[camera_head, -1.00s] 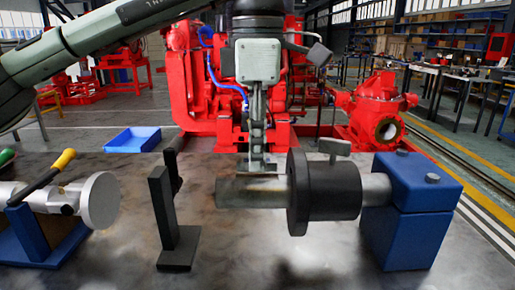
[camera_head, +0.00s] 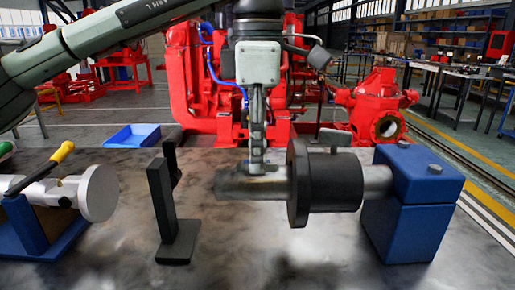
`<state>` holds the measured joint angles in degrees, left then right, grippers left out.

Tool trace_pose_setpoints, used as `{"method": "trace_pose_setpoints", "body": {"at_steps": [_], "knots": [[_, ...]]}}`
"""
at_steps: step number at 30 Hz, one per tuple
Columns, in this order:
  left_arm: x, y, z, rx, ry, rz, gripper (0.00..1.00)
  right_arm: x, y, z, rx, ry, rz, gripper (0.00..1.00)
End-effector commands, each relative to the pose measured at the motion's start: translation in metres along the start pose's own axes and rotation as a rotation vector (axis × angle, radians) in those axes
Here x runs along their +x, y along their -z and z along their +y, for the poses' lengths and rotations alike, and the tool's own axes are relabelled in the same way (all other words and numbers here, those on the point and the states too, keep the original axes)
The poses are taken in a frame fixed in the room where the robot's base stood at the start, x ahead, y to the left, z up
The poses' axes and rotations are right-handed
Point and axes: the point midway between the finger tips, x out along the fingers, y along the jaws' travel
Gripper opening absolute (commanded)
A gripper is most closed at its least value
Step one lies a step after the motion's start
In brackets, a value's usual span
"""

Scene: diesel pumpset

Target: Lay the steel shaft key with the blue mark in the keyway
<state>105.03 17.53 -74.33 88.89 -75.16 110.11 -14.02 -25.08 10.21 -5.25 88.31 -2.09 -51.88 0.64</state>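My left gripper (camera_head: 257,168) points straight down over the bare end of a horizontal steel shaft (camera_head: 238,185), just left of the black flanged hub (camera_head: 330,184). Its fingertips are at the top of the shaft. The fingers look close together, but their gap and anything between them are too small to make out. The key, its blue mark and the keyway cannot be made out clearly. My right gripper is not in view.
A blue support block (camera_head: 410,215) holds the shaft's right end. A black upright stand (camera_head: 163,205) is left of the shaft. Another shaft with a yellow-handled tool (camera_head: 50,165) lies at far left. The table front is clear. A blue tray (camera_head: 133,136) lies beyond.

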Motion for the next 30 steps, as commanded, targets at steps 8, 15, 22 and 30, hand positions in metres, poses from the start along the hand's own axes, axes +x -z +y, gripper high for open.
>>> {"method": "trace_pose_setpoints", "body": {"at_steps": [8, 15, 22, 30], "knots": [[-0.001, 0.0, 0.0, 0.0, 0.0, 0.0, 0.37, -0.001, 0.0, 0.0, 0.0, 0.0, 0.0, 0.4], [-0.005, 0.0, 0.0, 0.0, 0.0, 0.0, 0.37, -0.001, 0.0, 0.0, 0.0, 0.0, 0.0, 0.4], [-0.043, -0.001, 0.0, -0.001, -0.003, -0.002, 0.37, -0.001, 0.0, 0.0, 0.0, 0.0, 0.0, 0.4], [-0.099, 0.0, 0.0, -0.003, -0.005, 0.001, 0.37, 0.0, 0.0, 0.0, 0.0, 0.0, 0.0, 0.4]]}}
